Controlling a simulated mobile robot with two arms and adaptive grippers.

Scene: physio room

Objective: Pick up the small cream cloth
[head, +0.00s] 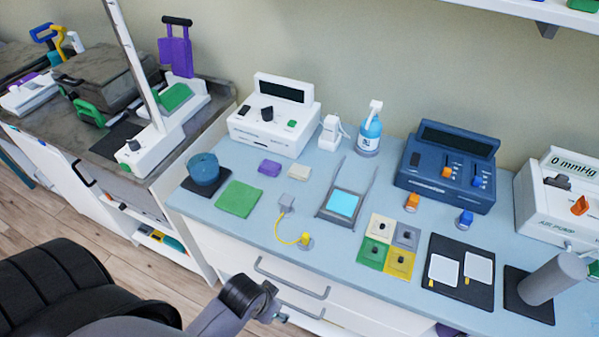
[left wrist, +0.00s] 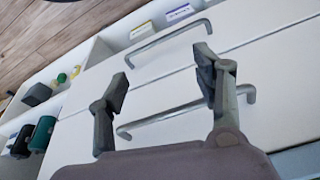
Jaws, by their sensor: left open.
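A small cream cloth (head: 299,171) lies flat on the pale blue counter, just right of a small purple cloth (head: 270,167) and in front of the white console. My left gripper (head: 276,307) is low in the head view, in front of the white drawers and well short of the cloth. In the left wrist view its two fingers (left wrist: 164,76) are spread apart with nothing between them, facing the drawer fronts and handles. The cream cloth does not show in the left wrist view. My right gripper is in neither view.
A green cloth (head: 238,199) and a blue pot (head: 204,169) are left of the cream cloth. A grey block with a yellow cord (head: 287,240) and a metal frame with a cyan pad (head: 343,203) are nearer the front. Drawer handles (head: 290,280) stick out below.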

